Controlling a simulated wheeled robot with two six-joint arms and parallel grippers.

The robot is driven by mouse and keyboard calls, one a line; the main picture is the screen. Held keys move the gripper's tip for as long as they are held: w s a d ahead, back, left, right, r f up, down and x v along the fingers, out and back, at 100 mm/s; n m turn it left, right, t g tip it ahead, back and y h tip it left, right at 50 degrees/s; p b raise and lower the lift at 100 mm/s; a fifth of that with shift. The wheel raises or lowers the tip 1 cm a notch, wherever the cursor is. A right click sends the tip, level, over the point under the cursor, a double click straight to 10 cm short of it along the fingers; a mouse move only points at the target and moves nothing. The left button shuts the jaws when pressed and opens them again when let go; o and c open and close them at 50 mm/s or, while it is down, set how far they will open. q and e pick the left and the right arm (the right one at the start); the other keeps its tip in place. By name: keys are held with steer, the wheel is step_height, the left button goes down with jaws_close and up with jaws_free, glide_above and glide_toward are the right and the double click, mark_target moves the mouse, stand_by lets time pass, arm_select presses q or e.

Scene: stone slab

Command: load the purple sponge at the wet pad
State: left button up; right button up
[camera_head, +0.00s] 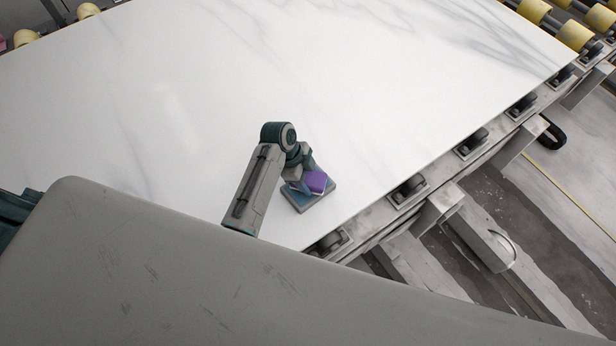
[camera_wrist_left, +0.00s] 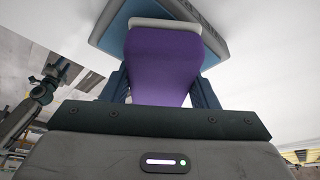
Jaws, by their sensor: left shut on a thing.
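The purple sponge (camera_head: 315,182) is at my left gripper (camera_head: 301,176) in the head view. In the left wrist view the sponge (camera_wrist_left: 160,62) sits between the two fingers of my left gripper (camera_wrist_left: 163,85), which is shut on it. The wet pad (camera_head: 317,198) is a blue-grey square on the white slab, directly under the sponge and gripper in the head view. The pad also shows behind the sponge's far end in the left wrist view (camera_wrist_left: 206,28). A pale layer edges that end of the sponge. Whether the sponge touches the pad is unclear. My right gripper is not in view.
The white marble slab (camera_head: 300,75) is broad and clear around the pad. Its right edge runs close to the pad, with a roller frame (camera_head: 470,142) beyond it. Yellow rollers (camera_head: 575,35) stand at the far right.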

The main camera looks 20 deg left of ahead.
mark_target(316, 179)
arm_select(q)
steer(key=shift+f, duration=0.35)
stand_by(0.4)
steer(key=shift+f, duration=0.1)
stand_by(0.3)
steer(key=shift+f, duration=0.1)
stand_by(1.2)
steer(key=shift+r, duration=3.55)
